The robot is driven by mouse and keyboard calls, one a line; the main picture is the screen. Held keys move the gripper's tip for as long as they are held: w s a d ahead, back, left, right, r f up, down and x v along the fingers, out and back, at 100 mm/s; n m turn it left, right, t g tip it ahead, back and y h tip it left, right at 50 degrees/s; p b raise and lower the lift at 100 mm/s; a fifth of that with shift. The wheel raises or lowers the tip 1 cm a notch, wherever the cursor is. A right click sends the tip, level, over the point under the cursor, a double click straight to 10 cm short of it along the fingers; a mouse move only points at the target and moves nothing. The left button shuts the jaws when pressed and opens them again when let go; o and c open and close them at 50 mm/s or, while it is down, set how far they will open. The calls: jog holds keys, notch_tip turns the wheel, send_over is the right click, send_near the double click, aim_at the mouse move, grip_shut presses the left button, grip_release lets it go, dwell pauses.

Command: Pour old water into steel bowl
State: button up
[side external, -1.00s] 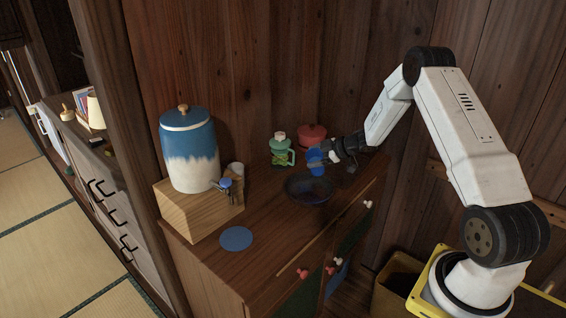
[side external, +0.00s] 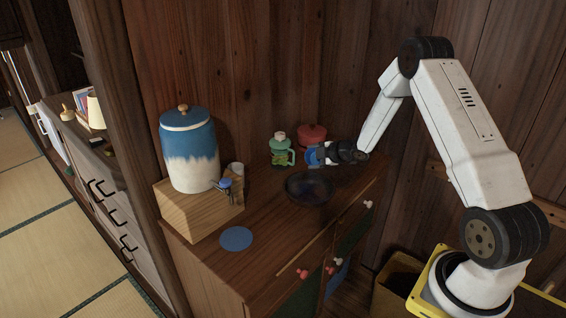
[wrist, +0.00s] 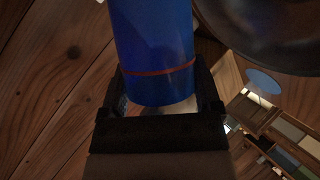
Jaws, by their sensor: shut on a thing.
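My gripper (side external: 322,155) is shut on a blue cup (side external: 312,156), above the cabinet top behind the bowl. In the wrist view the blue cup (wrist: 155,50), with a thin red band, sits between the two dark fingers of my gripper (wrist: 162,92). The dark, shiny steel bowl (side external: 309,189) rests on the cabinet top, in front of and below the cup. Part of the bowl (wrist: 270,35) shows at the top right of the wrist view, beside the cup. The cup's opening and any water in it cannot be seen.
A blue and white water crock (side external: 190,155) with a tap stands on a wooden box (side external: 200,210) at left. A green jug (side external: 281,152) and a red lidded pot (side external: 312,134) stand close behind the cup. A flat blue disc (side external: 236,239) lies on the clear front of the cabinet top.

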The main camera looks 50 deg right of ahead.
jog(key=shift+s+a+r+n+t+h, duration=0.1)
jog(key=shift+a+n+t+h, duration=0.15)
jog(key=shift+n+h, duration=0.4)
jog(key=shift+a+n+t+h, duration=0.15)
jog(key=shift+a+n+h, duration=0.15)
jog(key=shift+n+h, duration=0.35)
jog(key=shift+a+n+t+h, duration=0.35)
jog(key=shift+n+t+h, duration=0.05)
jog(key=shift+n+h, duration=0.55)
jog(key=shift+r, duration=0.1)
jog(key=shift+r, duration=0.1)
